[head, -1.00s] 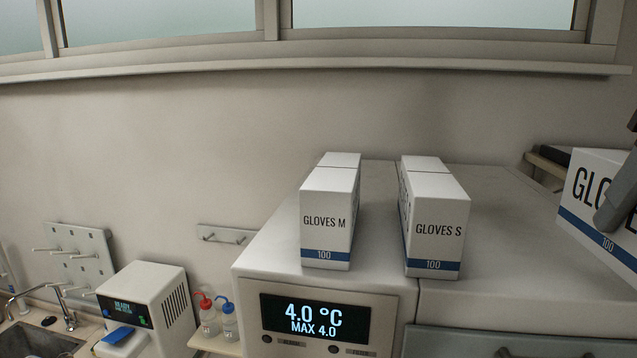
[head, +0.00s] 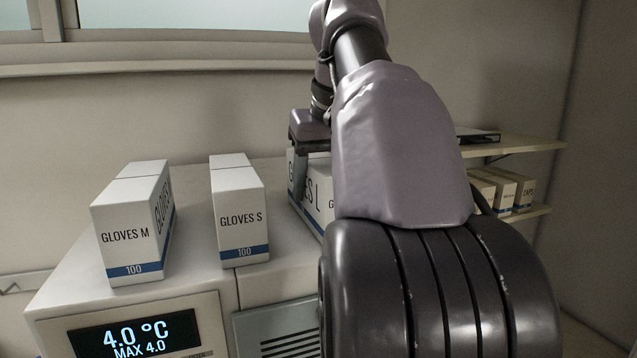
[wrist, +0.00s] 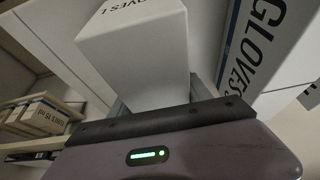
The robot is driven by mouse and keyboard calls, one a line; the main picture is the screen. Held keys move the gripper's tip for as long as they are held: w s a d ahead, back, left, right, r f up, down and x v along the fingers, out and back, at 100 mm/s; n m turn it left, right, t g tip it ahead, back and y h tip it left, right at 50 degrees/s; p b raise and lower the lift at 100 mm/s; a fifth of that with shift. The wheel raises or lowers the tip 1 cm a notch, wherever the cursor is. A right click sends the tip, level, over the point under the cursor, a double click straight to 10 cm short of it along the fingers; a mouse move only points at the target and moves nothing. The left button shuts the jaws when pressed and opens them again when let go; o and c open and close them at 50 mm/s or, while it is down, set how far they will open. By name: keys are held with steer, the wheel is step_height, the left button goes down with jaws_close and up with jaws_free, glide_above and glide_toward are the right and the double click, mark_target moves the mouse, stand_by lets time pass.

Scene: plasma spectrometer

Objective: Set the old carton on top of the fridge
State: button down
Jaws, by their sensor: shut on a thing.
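My gripper (head: 308,150) is shut on a white glove carton (head: 318,195) with a blue band and an L label. In the wrist view the held carton (wrist: 140,55) stands out from the jaws. The carton is at the fridge top (head: 195,245), right of the Gloves S box (head: 238,210). My arm hides its right part and its base on that side. I cannot tell whether it touches the top. The fridge display reads 4.0 °C.
A Gloves M box (head: 130,225) stands left of Gloves S, which also shows close to the held carton in the wrist view (wrist: 258,45). A shelf (head: 520,147) with small cartons (head: 505,190) is on the right wall. A window ledge runs behind.

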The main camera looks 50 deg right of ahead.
mark_target(325, 161)
steer(key=shift+w+d, duration=0.1)
steer(key=c, duration=0.9)
jaws_free()
steer(key=shift+f, duration=0.15)
steer(key=o, duration=0.4)
steer(key=shift+r, duration=0.45)
steer(key=v, duration=0.3)
steer(key=s+v, duration=0.1)
steer(key=v, duration=0.2)
steer(key=shift+f, duration=0.25)
steer(key=shift+w+r, duration=0.1)
steer(key=shift+r, duration=0.4)
steer(key=shift+a+r, duration=0.1)
steer(key=shift+a, duration=0.15)
